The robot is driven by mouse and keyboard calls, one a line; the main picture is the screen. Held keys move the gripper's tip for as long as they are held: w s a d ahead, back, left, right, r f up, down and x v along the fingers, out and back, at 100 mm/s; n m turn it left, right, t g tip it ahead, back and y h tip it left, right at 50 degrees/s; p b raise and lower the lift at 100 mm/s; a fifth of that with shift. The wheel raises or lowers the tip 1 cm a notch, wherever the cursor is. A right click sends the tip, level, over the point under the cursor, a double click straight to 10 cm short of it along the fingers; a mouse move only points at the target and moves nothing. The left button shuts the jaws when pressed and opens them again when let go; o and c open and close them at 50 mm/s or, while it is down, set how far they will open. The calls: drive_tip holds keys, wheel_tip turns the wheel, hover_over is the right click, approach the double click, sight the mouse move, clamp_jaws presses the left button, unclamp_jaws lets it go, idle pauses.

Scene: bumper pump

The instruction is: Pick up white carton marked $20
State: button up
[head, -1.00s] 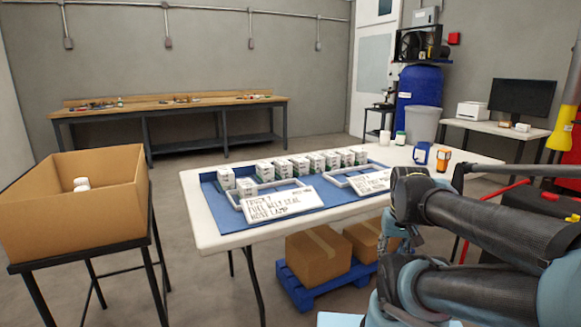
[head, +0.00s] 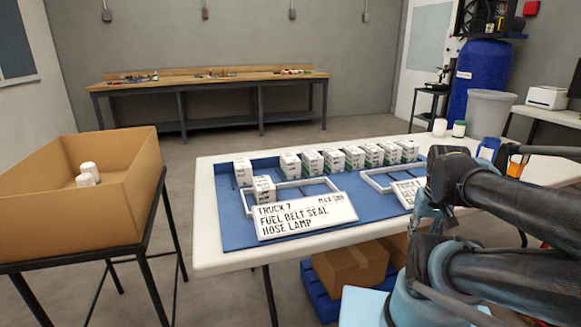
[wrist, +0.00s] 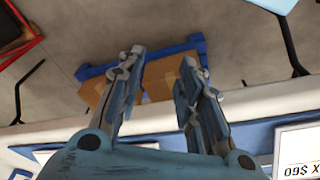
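Several small white cartons with green lower bands stand in a row (head: 333,160) along the back of a blue mat (head: 235,232) on the white table. One carton (head: 242,172) stands at the row's left end, and another (head: 263,189) stands in front, at the left white tray frame (head: 306,186). The prices on the cartons are too small to read, so I cannot tell which is marked $20. My gripper (wrist: 160,68) is open and empty in the wrist view, above the floor beside the table edge, apart from the cartons. In the head view my arm hides its fingers.
A sign (head: 300,215) reads "Truck 7, fuel belt seal hose lamp"; a second sign (head: 405,192) is partly hidden by my arm. An open cardboard box (head: 75,215) with white containers inside stands left on a black stand. Brown boxes (head: 350,265) sit on a blue pallet under the table.

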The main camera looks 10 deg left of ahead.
drive_tip(key=shift+o, duration=1.4)
drive_tip(key=o, duration=0.6)
drive_tip(key=shift+w+a+r, duration=0.1)
drive_tip(key=shift+a+r, duration=0.05)
drive_tip(key=shift+r, duration=0.35)
drive_tip(key=shift+a+r, duration=0.15)
drive_tip(key=shift+r, duration=0.3)
drive_tip(key=shift+o, duration=0.2)
wheel_tip(320, 180, up, 19)
drive_tip(key=n+t+y, duration=0.3)
drive_tip(key=n, duration=0.3)
hover_over(290, 157)
drive_tip(key=s+d, duration=0.4)
drive_tip(key=s, duration=0.2)
drive_tip(key=x, duration=1.1)
drive_tip(key=shift+s+a+f, duration=0.1)
drive_tip(key=shift+s+f, duration=0.05)
drive_tip(key=shift+f, duration=0.05)
drive_tip(key=shift+s+x, duration=0.2)
drive_tip(key=shift+x, duration=2.5)
drive_tip(key=shift+f, duration=0.35)
